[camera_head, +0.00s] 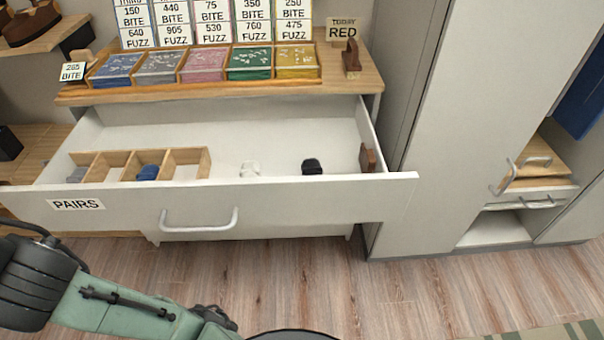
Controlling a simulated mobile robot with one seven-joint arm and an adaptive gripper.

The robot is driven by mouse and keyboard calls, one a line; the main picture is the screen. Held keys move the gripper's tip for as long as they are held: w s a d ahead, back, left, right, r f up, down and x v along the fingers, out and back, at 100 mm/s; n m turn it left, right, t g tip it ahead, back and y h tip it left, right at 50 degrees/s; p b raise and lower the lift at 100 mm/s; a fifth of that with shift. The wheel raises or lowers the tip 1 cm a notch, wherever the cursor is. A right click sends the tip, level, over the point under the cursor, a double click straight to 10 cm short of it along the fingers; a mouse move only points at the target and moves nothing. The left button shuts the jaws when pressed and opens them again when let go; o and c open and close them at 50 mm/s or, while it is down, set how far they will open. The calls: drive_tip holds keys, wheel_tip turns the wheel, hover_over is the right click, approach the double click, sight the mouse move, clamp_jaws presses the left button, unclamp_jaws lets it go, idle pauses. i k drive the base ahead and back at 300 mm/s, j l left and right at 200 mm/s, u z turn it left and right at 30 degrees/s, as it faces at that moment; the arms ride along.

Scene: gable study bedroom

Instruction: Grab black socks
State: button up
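A small black bundle (312,166), which looks like the black socks, lies in the right part of the open white drawer (284,196). It is apart from the drawer walls, and its lower part may be hidden behind the drawer front. A white bundle (249,169) lies to its left in the same drawer. My green arm crosses the lower left of the view, in front of and below the drawer. My gripper cannot be made out in this view, and nothing touches the black bundle.
A wooden divider (180,158) on the drawer's left holds a blue bundle (148,172) and a grey bundle (77,174). A brown block (367,158) is at the drawer's right wall. A card tray (205,66) stands on the dresser above. Wardrobe doors (455,110) stand right; wood floor in front is clear.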

sight(311, 166)
drive_tip(key=z, duration=1.35)
drive_tip(key=j+z, duration=0.25)
drive_tip(key=z, duration=0.15)
drive_tip(key=k+j+z, duration=0.1)
drive_tip(key=z, duration=0.35)
drive_tip(key=k+j+z, duration=0.1)
drive_tip(key=j+z, duration=0.3)
drive_tip(key=k+j+z, duration=0.25)
drive_tip(key=k, duration=0.15)
drive_tip(key=k+z, duration=0.2)
drive_tip(key=k, duration=0.25)
drive_tip(key=k+u, duration=0.1)
drive_tip(key=k, duration=0.85)
drive_tip(key=j, duration=0.5)
drive_tip(key=i+j, duration=0.85)
drive_tip(key=k+j+u, duration=0.05)
